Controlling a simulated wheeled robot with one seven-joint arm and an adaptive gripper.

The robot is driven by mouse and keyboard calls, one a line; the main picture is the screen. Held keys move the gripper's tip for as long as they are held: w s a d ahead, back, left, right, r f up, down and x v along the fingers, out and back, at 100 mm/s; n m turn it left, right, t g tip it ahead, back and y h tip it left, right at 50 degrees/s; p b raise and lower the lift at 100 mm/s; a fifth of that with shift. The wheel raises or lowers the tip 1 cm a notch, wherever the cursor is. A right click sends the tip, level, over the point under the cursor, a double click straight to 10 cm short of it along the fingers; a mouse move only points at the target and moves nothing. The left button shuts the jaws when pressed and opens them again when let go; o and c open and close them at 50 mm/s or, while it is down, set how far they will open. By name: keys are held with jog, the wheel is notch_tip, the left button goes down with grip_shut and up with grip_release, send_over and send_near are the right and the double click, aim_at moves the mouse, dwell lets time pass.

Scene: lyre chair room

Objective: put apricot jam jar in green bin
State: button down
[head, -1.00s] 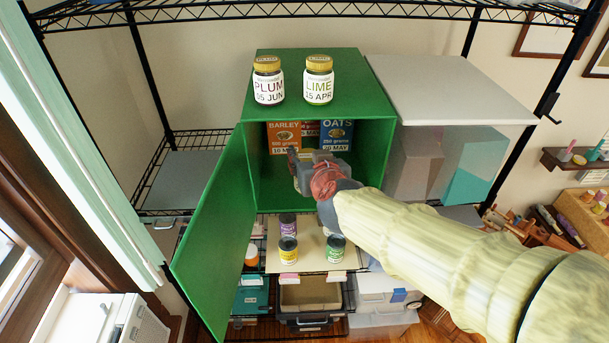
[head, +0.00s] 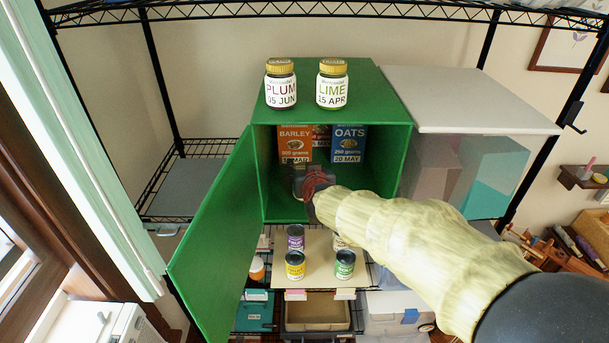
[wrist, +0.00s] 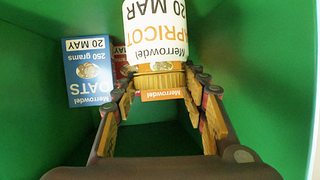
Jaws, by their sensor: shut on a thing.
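The apricot jam jar (wrist: 155,35), with a white label reading APRICOT 20 MAR and a gold lid, is between the fingers of my gripper (wrist: 160,85) in the wrist view. The gripper is shut on it. The wrist view is inverted, and the jar is upright like the boxes behind it. Whether the jar touches the bin floor I cannot tell.
Inside the bin stand a barley box (head: 295,142), an oats box (head: 347,143) and a partly hidden red box. Plum (head: 281,88) and lime (head: 332,90) jars stand on top. The green door (head: 215,225) hangs open left. Small cans stand on a board (head: 318,268) below.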

jog(key=shift+f, duration=0.65)
jog(key=shift+f, duration=0.15)
jog(key=c, duration=1)
grip_release()
jog(key=shift+f, duration=0.1)
